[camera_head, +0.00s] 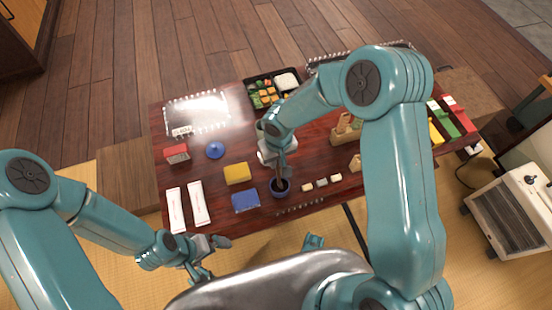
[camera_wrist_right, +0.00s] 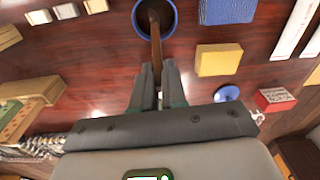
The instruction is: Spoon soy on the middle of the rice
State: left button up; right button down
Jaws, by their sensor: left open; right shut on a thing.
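My right gripper (camera_head: 283,167) is shut on a brown spoon (camera_wrist_right: 156,45), which also shows in the head view. The spoon's lower end is inside a small dark blue cup (camera_head: 280,189) near the table's front edge. In the right wrist view the cup (camera_wrist_right: 139,22) shows dark contents around the spoon; the spoon's bowl is hard to make out. The white rice (camera_head: 287,81) sits at the right of a black lunch box (camera_head: 249,86) at the back of the table. My left gripper (camera_head: 212,258) is open and empty in front of the table.
A yellow block (camera_head: 236,173), a blue block (camera_head: 246,201) and a blue lid-like disc (camera_head: 215,150) lie left of the cup. Small pale pieces (camera_head: 321,183) lie right of it. White packets (camera_head: 175,210) and a red box (camera_head: 176,153) are at the left.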

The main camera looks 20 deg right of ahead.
jog(key=shift+s+f+b, duration=0.1)
jog(key=shift+f+b, duration=0.05)
jog(key=shift+b, duration=0.15)
dwell(1.4)
jog(key=shift+r+p, duration=2.2)
jog(key=shift+r, duration=1.4)
